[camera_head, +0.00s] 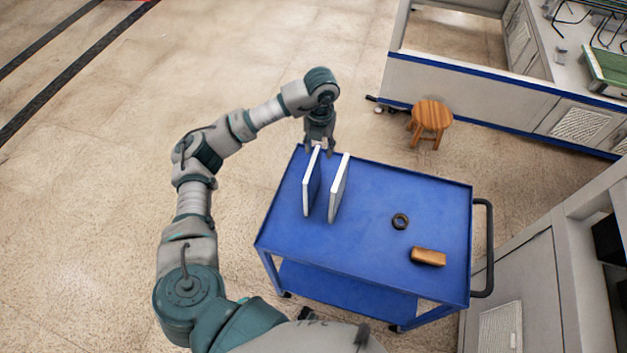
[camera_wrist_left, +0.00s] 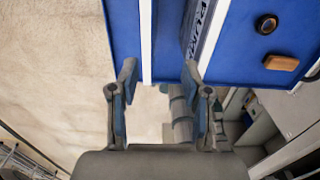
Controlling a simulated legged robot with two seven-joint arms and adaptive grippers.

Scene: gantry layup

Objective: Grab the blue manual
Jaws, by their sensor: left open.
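Two thin manuals stand upright side by side on the blue cart. The left manual (camera_head: 308,184) shows a white edge and a dark blue side. The right manual (camera_head: 339,188) also shows a white edge; I cannot tell its cover colour clearly. My left gripper (camera_head: 319,146) is open above the far end of the left manual. In the left wrist view, a white edge of a manual (camera_wrist_left: 146,40) lies between the spread fingers (camera_wrist_left: 158,78), apart from both. A lettered cover (camera_wrist_left: 203,28) shows near the right finger. My right gripper is not in view.
The blue cart top (camera_head: 390,185) also holds a dark ring (camera_head: 400,221) and a brown block (camera_head: 428,257), right of the manuals. A black handle (camera_head: 484,248) is on its right side. A wooden stool (camera_head: 431,116) stands behind. Floor is clear to the left.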

